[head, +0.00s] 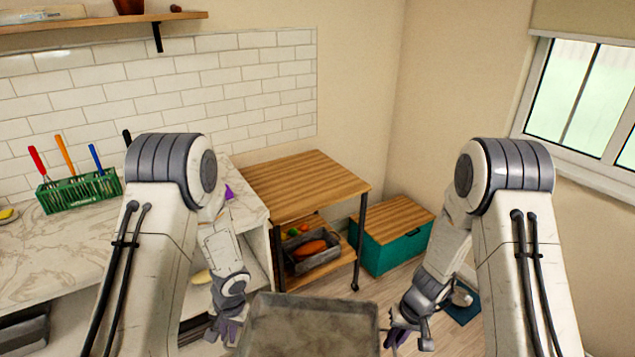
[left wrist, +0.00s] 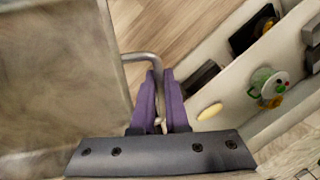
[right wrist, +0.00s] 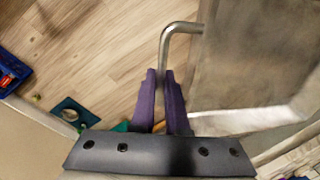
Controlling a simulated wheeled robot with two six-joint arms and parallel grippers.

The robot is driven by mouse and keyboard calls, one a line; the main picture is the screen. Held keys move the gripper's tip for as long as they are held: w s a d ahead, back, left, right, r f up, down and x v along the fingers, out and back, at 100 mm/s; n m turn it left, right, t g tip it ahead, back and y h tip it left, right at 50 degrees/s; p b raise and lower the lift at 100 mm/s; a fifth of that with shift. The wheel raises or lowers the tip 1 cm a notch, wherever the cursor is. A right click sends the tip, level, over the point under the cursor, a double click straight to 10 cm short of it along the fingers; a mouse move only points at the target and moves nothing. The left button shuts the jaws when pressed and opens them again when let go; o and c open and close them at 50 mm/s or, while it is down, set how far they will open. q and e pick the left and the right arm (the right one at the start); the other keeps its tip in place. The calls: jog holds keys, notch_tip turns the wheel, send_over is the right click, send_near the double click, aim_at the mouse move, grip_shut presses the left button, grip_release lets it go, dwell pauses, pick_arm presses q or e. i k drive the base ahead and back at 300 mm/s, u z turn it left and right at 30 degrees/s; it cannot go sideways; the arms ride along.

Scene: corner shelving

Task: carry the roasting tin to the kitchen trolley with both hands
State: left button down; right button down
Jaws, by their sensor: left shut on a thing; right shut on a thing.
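The roasting tin (head: 310,325) is a grey, worn rectangular tin at the bottom middle of the head view, held between my two arms; its near edge is cut off. My left gripper (head: 228,332) is shut on the bent metal handle (left wrist: 140,57) at the tin's left side. My right gripper (head: 398,335) is shut on the matching handle (right wrist: 180,27) at its right side. The kitchen trolley (head: 305,183) stands beyond the tin, with a clear wooden top, dark legs and a caster. Its lower shelf holds a grey bin (head: 315,262) with vegetables.
A green chest (head: 388,248) with a wooden lid stands right of the trolley. A marble counter (head: 75,250) with a green rack (head: 80,190) of coloured-handled tools runs along the left. A wall shelf (head: 100,22) hangs above. A blue-green mat (head: 463,305) lies on the floor at right.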

aim_at(300, 177)
jog(key=z, duration=0.55)
jog(key=i, duration=1.15)
jog(key=z, duration=0.45)
jog(key=i, duration=1.15)
jog(key=u, duration=0.5)
jog(key=i, duration=0.9)
jog(key=u, duration=1.25)
jog(key=i, duration=0.7)
jog(key=u, duration=0.5)
